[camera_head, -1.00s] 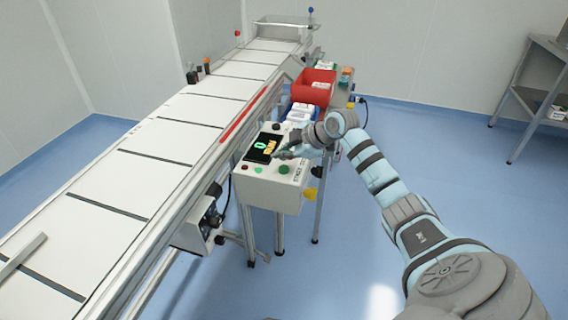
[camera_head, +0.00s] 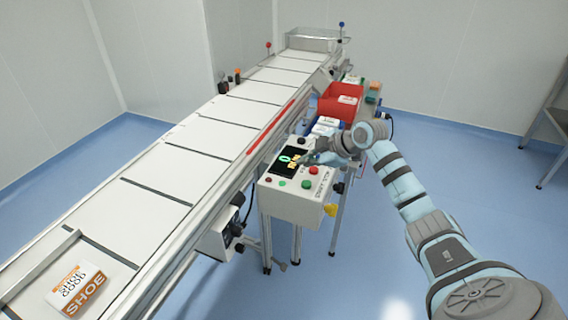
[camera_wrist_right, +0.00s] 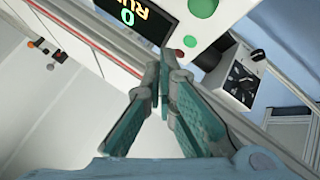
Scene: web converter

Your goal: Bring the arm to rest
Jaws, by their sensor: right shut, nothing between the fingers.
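My right arm reaches in from the lower right in the head view. My right gripper (camera_head: 312,159) is over the upper right of the control box (camera_head: 296,204), beside its dark screen (camera_head: 290,161). In the right wrist view my right gripper (camera_wrist_right: 164,66) is shut, with nothing between its fingers. The screen (camera_wrist_right: 145,18) shows green and orange characters beyond the fingertips, with a green button (camera_wrist_right: 202,8) to its right. Whether the fingers touch the box, I cannot tell. My left gripper is not in view.
A long white conveyor (camera_head: 150,195) runs along the left of the box. A printed "SHOE" sheet (camera_head: 78,289) lies on its near end. A red bin (camera_head: 340,106) stands behind my gripper. A grey shelf (camera_head: 552,118) is far right. The floor around is clear.

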